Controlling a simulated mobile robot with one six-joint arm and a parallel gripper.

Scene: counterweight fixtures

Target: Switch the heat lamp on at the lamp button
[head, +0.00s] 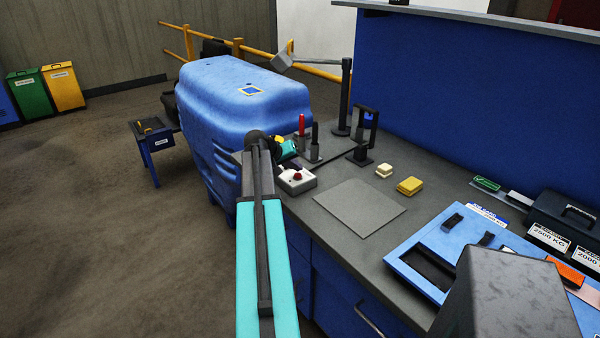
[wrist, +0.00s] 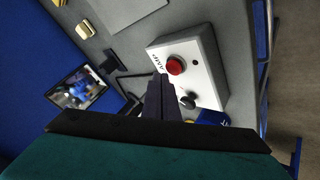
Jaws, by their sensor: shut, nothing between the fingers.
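A white control box (head: 297,181) stands at the near left end of the grey counter. It carries a red button (wrist: 175,66) and a dark knob or button (wrist: 190,101). My gripper (wrist: 161,80) is shut and empty. In the wrist view its fingertips appear just beside the red button, over the box; I cannot tell whether they touch. In the head view my gripper (head: 294,162) is just above the box, partly hidden by my arm. A lamp-like grey head (head: 283,58) hangs from a black post (head: 345,95).
A red tool and a black tool (head: 315,141) stand behind the box. A grey mat (head: 360,207), a yellow block (head: 410,186) and a cream block (head: 384,170) lie to the right. A large blue covered machine (head: 240,110) stands left of the counter.

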